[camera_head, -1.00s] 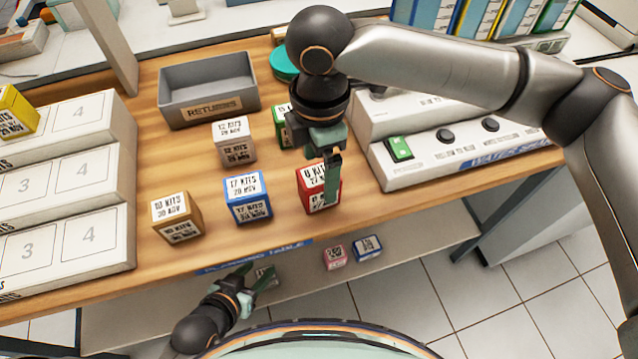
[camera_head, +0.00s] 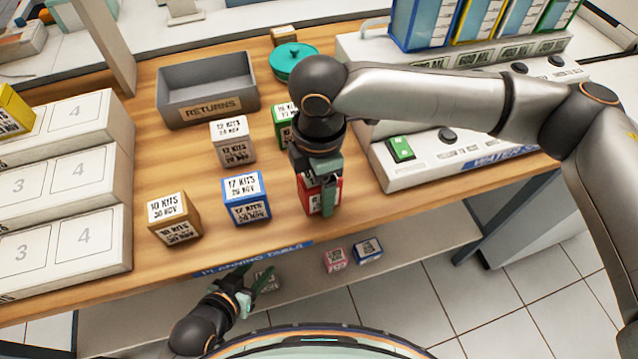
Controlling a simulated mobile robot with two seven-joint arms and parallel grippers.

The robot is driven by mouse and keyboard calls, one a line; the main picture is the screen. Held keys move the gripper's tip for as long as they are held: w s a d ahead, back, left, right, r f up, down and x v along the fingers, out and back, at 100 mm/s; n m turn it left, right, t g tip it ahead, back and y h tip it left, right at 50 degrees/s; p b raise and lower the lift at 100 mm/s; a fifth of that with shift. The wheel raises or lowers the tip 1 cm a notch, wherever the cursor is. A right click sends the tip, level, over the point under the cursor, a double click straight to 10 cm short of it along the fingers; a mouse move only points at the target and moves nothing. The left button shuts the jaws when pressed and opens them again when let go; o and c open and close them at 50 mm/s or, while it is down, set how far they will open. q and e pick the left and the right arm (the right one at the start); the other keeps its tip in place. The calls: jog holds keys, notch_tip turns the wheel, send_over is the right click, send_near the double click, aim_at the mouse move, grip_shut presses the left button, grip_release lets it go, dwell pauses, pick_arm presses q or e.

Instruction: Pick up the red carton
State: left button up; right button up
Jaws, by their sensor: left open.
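The red carton (camera_head: 312,203) stands on the wooden table, right of the blue carton. My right gripper (camera_head: 325,195) points down over it from above. One finger lies in front of the carton's near side and hides much of its top and label. The other finger is hidden, so I cannot tell whether the jaws are open or closed on it. The carton appears to rest on the table. My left gripper (camera_head: 258,276) is open and empty, low in front of the table's near edge, far from the red carton.
Nearby stand a blue carton (camera_head: 246,198), a brown carton (camera_head: 174,219), a white carton (camera_head: 233,143) and a green carton (camera_head: 283,127). A grey returns tray (camera_head: 207,88) is behind. A white unit (camera_head: 440,165) stands close at right. A lower shelf holds small pink and blue boxes.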

jog(key=c, duration=1)
grip_shut()
jog(key=shift+r, duration=0.15)
